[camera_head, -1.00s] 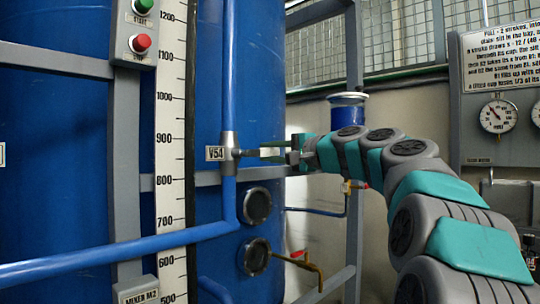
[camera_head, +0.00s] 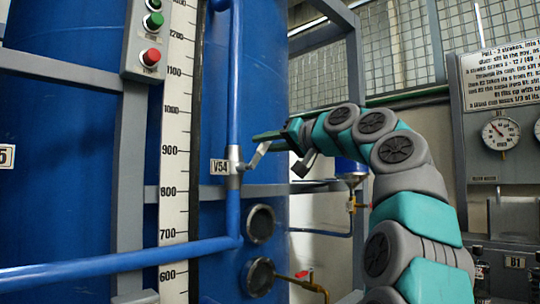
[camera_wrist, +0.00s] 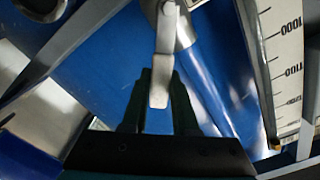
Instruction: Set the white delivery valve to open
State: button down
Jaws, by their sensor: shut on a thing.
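The delivery valve is a grey metal body (camera_head: 233,170) on the vertical blue pipe, with a label V54 (camera_head: 219,167) on its left. Its pale lever (camera_head: 258,156) slopes up and to the right from the body. My gripper (camera_head: 264,138) reaches in from the right and is shut on the lever's outer end. In the wrist view the pale lever (camera_wrist: 164,50) comes down from the top, and its end lies between my dark green fingers (camera_wrist: 158,98). The exact finger contact is hard to see.
Large blue tanks (camera_head: 70,150) stand behind the pipe. A white level scale (camera_head: 176,150) and a button box (camera_head: 148,40) are to the left. Two round ports (camera_head: 260,223) and a brass valve (camera_head: 305,280) lie below. A gauge panel (camera_head: 500,133) is at the right.

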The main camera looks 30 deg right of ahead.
jog(key=shift+s+a+r+n, duration=0.25)
jog(key=shift+a+n, duration=0.25)
jog(key=shift+n, duration=0.5)
jog(key=n, duration=0.1)
jog(key=a+n, duration=0.1)
jog(key=shift+s+a+r+n+b, duration=0.2)
jog(key=shift+a+r+n+b, duration=0.05)
jog(key=shift+r+n+b, duration=0.05)
jog(key=shift+s+a+r+n, duration=0.1)
jog(key=shift+a+n, duration=0.3)
jog(key=shift+n, duration=0.25)
jog(key=shift+s+a+n, duration=0.1)
jog(key=shift+a+n, duration=0.25)
jog(key=shift+n, duration=0.3)
jog(key=c, duration=0.7)
grip_release()
jog(key=shift+s, duration=0.1)
jog(key=shift+r, duration=0.1)
jog(key=b+v, duration=0.1)
jog(key=v, duration=0.6)
jog(key=shift+s+d, duration=0.1)
jog(key=shift+s, duration=0.25)
